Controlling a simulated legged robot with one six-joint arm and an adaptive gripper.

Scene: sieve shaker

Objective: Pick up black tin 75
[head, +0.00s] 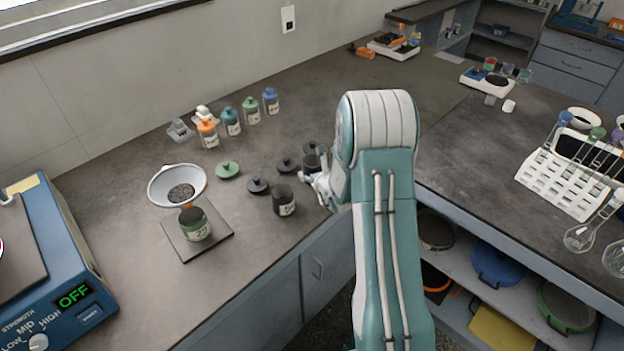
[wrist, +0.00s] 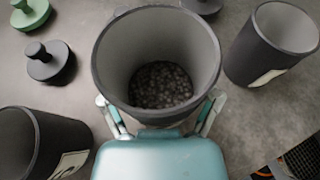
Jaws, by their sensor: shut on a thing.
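My gripper (wrist: 162,118) is shut on a black tin (wrist: 102,75), whose fingers show on both sides of it in the wrist view. The tin is upright and lidless, with a light inside and dark grains at the bottom. Its label is turned away there, so I cannot read its number. In the head view my gripper (head: 320,186) is beside the dark tins, partly hidden by my arm. A second black tin (head: 284,202) with a label stands at its left. In the wrist view, one black tin (wrist: 28,145) stands lower left and another (wrist: 262,55) upper right.
Black lids (head: 258,186) and a green lid (head: 228,170) lie nearby. A green tin (head: 195,226) stands on a dark plate, with a white funnel (head: 177,187) behind it. Coloured bottles (head: 231,122) line the wall. A blue shaker (head: 50,270) is at left.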

